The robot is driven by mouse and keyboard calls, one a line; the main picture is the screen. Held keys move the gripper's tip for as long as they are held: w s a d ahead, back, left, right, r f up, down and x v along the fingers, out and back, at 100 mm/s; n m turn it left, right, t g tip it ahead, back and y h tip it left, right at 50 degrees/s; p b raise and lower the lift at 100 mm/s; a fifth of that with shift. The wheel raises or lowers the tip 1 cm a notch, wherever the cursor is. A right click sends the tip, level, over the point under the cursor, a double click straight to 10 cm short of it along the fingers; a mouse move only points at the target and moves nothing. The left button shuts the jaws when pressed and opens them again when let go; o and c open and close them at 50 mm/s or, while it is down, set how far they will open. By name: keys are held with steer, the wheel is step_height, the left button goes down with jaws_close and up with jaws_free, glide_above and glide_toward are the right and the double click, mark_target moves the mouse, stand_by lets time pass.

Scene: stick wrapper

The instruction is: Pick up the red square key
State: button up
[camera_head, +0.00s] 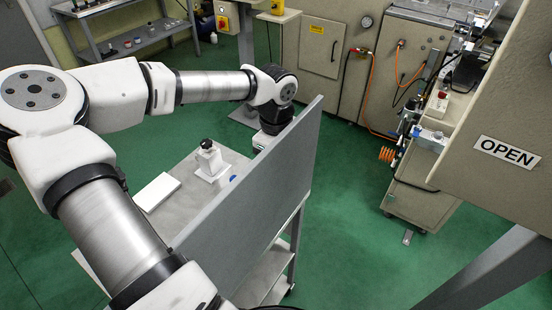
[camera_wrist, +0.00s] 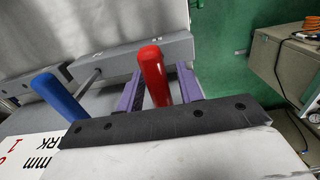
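The red key shows in the wrist view as a rounded red handle (camera_wrist: 152,75); its square end is not visible. My gripper (camera_wrist: 160,85) has two purple fingers, apart, one on each side of the red handle. The handle stands between them, and I see no clear contact on both sides. A blue handle (camera_wrist: 60,97) lies to the left, outside the fingers. In the head view my arm reaches over the grey panel, which hides the gripper's fingers and the red key.
A grey block (camera_wrist: 135,60) lies beyond the fingers. A tall grey panel (camera_head: 255,195) edges the cart. A white block with a black knob (camera_head: 209,163) and a white slab (camera_head: 156,192) rest on the cart top.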

jaws_close()
steer(key=shift+r, duration=0.2)
step_height(320, 180, up, 20)
steer(key=b, duration=0.3)
steer(key=shift+f+b, duration=0.15)
steer(key=shift+b, duration=0.15)
